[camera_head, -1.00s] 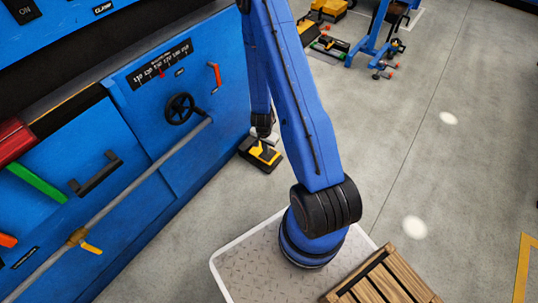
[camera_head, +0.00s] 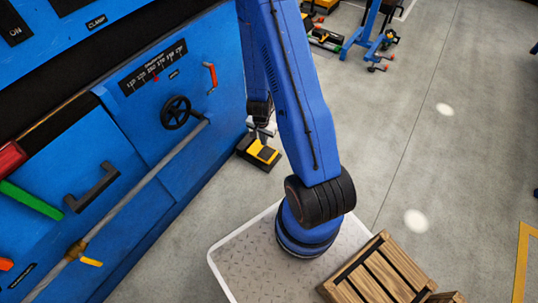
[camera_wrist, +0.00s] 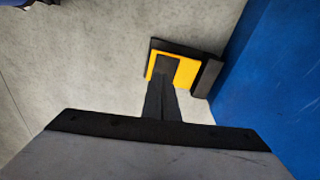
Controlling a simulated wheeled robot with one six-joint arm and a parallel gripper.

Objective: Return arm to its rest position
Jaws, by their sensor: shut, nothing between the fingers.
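My blue arm (camera_head: 293,90) rises from its base and reaches up and away in the head view, with its upper part cut off at the top edge. My gripper (camera_wrist: 161,84) points down in the wrist view, its dark fingers together with nothing between them. In the head view only the dark wrist and a light part near the gripper (camera_head: 262,129) show beside the arm, partly hidden. Below the fingers is a yellow and black pedal (camera_wrist: 180,71) on the floor, also in the head view (camera_head: 263,154). The gripper appears above it; contact cannot be told.
A blue machine panel (camera_head: 140,130) with a handwheel (camera_head: 177,111), an orange-red handle (camera_head: 210,78), a dark handle (camera_head: 92,188) and a long rod stands at left. A wooden crate (camera_head: 376,274) sits at lower right on my base.

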